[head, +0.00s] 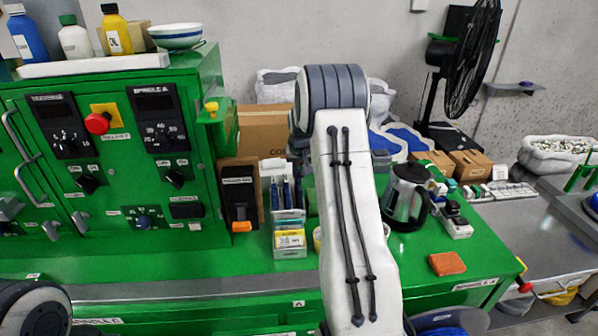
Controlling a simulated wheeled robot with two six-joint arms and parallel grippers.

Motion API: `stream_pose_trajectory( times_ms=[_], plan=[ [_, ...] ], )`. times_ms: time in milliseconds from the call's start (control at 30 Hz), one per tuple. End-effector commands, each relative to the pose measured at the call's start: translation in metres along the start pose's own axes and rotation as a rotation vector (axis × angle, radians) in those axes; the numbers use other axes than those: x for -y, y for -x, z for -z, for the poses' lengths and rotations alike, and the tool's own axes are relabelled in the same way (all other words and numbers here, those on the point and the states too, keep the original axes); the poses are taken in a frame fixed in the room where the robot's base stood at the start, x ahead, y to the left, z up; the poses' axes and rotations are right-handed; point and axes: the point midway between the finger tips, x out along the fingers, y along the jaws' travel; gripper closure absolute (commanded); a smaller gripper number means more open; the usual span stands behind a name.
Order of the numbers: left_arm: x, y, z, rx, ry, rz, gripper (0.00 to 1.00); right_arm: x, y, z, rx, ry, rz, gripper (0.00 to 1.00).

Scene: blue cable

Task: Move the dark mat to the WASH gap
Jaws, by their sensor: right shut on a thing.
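No dark mat can be made out, and no label that I can read says WASH. My right arm rises through the middle of the head view and bends away at a grey joint. My right gripper (299,150) is mostly hidden behind this arm; only a dark edge shows beside it, above the green bench. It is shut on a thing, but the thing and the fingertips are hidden. Only a round joint of my left arm shows at the bottom left; its gripper is out of the picture.
A green control cabinet (108,165) with a red button stands at left. On the green bench (255,257) are a pen holder (288,225), a steel kettle (405,195) and an orange-brown pad (447,263). Cardboard boxes (470,165) and a black fan (472,55) stand behind. The bench's front left is clear.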

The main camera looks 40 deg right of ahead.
Motion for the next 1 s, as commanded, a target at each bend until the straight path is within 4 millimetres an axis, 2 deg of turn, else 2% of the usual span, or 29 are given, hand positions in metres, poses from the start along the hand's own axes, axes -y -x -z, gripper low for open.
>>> stream_pose_trajectory(
  times_ms=[1000],
  plan=[
    [0.0003, -0.0045, -0.0002, 0.000, 0.000, 0.000, 0.50, 0.0000, -0.0061, -0.0025, 0.000, 0.000, 0.000, 1.00]
  ],
)
